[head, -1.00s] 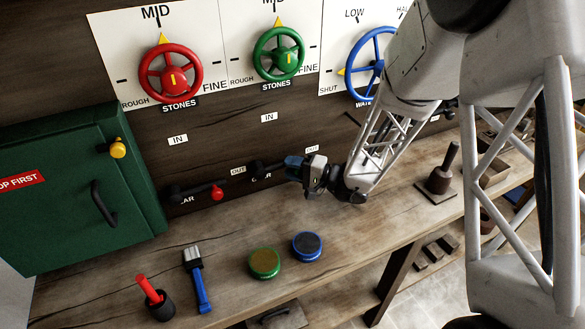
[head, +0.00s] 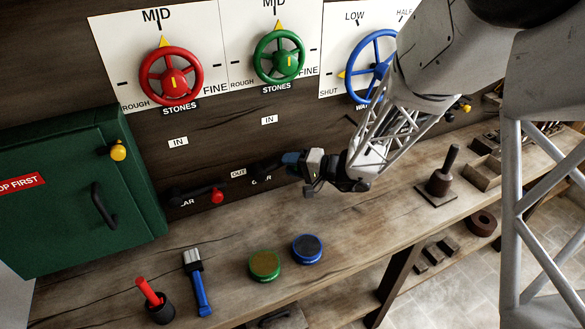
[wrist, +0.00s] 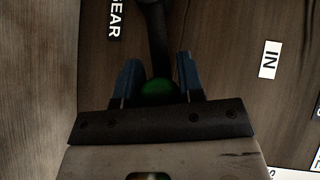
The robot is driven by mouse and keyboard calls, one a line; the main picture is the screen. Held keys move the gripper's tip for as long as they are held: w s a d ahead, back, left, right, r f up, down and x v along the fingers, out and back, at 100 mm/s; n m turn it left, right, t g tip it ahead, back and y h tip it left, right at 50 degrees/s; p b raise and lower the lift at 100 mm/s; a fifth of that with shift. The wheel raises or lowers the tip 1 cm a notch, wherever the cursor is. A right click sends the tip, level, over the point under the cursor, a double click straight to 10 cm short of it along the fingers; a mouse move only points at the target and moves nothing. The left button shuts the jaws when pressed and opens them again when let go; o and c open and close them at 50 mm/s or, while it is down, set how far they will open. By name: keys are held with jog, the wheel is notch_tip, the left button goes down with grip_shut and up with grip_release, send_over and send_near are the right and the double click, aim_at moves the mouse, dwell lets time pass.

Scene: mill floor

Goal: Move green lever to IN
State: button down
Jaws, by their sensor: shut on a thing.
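The green lever (head: 268,166) is a dark arm on the wall under the green wheel, pointing right and slightly up. Its green knob (wrist: 157,88) sits between the blue fingers of my gripper (wrist: 158,80) in the wrist view. In the head view my gripper (head: 291,160) is shut on the knob and hides it. The IN label (head: 270,119) is above the lever's pivot; it also shows in the wrist view (wrist: 269,60). The lever's own OUT label is hidden behind my gripper.
The red lever (head: 205,193) is to the left, its red knob pointing right, beside an OUT label (head: 238,174). The wall up to IN is clear.

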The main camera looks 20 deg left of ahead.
jog(key=s+a+r+n+t+h, duration=0.3)
jog(key=r+n+h, duration=0.1)
jog(key=r+h, duration=0.1)
jog(key=shift+r+n+h, duration=0.3)
jog(key=shift+r+h, duration=0.05)
jog(key=shift+h, duration=0.25)
dwell(0.3)
jog(key=shift+s+a, duration=0.1)
dwell(0.3)
jog(key=c, duration=0.8)
grip_release()
jog(key=shift+r, duration=0.1)
jog(key=shift+v, duration=3.85)
